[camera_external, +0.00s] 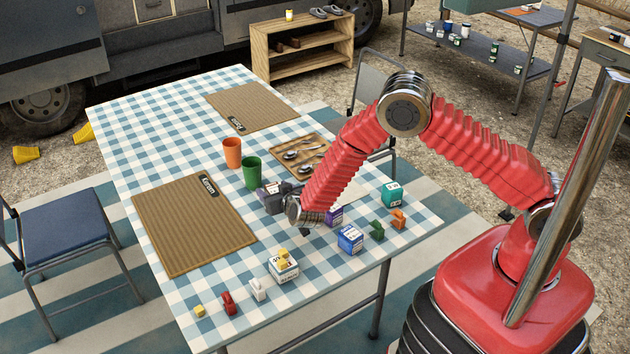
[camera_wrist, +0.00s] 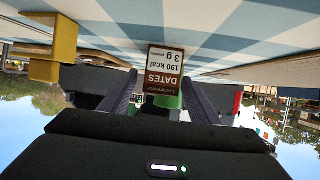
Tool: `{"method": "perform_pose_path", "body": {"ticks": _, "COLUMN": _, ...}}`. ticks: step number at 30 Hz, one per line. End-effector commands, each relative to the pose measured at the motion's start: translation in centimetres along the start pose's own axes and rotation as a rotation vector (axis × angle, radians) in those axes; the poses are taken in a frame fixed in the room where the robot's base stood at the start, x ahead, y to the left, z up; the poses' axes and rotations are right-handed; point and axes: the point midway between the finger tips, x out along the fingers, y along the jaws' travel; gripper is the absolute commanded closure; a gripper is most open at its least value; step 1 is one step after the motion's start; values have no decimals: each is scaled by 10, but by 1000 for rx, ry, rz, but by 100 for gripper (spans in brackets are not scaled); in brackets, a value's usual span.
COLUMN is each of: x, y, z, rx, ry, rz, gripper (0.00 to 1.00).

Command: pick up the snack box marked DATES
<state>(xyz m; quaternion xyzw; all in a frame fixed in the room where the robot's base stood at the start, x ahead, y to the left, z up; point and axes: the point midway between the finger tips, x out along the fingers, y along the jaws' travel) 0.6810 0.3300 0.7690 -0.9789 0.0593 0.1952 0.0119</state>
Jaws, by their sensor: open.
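The DATES box (camera_wrist: 164,68) is brown and white, and its label appears upside down in the wrist view. It shows between the two fingers of my gripper (camera_wrist: 160,78), with a gap on each side. My gripper is open and does not hold it.
An orange cup (camera_external: 232,153) and a green cup (camera_external: 252,172) stand near my gripper. A cutlery tray (camera_external: 322,140) lies behind. A woven mat (camera_external: 190,226) lies left.

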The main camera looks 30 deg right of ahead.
Motion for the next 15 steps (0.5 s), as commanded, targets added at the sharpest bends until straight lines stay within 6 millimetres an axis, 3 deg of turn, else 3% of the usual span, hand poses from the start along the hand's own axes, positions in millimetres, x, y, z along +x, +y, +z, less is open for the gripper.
{"method": "perform_pose_path", "body": {"ticks": 11, "x": 0, "y": 0, "z": 0, "rx": 0, "ry": 0, "rz": 0, "gripper": 44}}
{"method": "perform_pose_path", "body": {"ticks": 15, "x": -1, "y": 0, "z": 0, "rx": 0, "ry": 1, "rz": 0, "gripper": 52}}
